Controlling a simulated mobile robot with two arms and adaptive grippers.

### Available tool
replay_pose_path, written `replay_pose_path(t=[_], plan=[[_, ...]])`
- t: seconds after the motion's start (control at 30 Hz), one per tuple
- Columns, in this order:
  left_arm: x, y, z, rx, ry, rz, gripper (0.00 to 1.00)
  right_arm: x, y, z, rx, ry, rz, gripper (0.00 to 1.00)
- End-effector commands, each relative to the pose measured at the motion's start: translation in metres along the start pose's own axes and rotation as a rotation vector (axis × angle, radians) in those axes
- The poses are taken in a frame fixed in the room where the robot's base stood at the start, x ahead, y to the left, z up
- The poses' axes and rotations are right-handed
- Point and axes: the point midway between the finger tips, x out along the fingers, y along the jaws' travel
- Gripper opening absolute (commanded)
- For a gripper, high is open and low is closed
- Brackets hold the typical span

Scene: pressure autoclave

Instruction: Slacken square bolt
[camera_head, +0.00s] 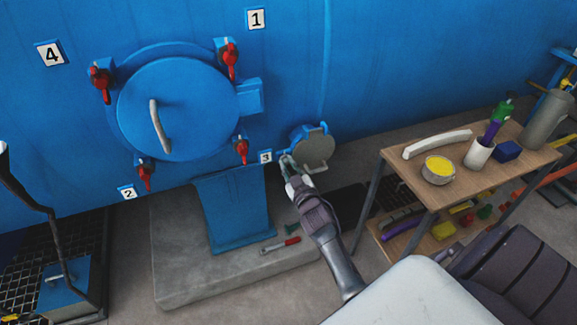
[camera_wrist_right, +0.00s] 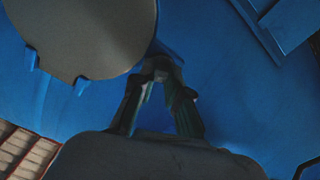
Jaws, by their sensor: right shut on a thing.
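My right gripper (camera_head: 288,164) reaches up to the left edge of a small round port with a grey cover (camera_head: 315,149) on the blue autoclave wall. Its fingers are shut on the square bolt beside this cover. The bolt is mostly hidden by the fingers. In the right wrist view, the fingertips (camera_wrist_right: 160,72) close together just right of the grey cover (camera_wrist_right: 82,30), against the blue wall. My left gripper is not in view.
A large blue round door (camera_head: 185,110) with several red-handled clamps is left of the port. A wooden table (camera_head: 520,158) with a bowl (camera_head: 438,170) and tools stands at the right.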

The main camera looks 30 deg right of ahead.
Motion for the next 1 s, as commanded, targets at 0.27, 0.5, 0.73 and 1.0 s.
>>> replay_pose_path(t=[0.27,0.5,0.73,1.0], plan=[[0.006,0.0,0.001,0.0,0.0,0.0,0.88,0.0,-0.001,0.001,-0.264,0.0,0.0,0.0],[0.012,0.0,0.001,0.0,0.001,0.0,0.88,-0.001,-0.002,0.002,-0.492,-0.001,-0.001,0.0],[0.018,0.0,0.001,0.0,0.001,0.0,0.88,-0.001,-0.002,0.003,-0.711,-0.001,-0.002,0.0],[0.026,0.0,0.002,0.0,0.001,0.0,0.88,-0.001,-0.002,0.003,-0.968,-0.001,-0.002,0.0]])
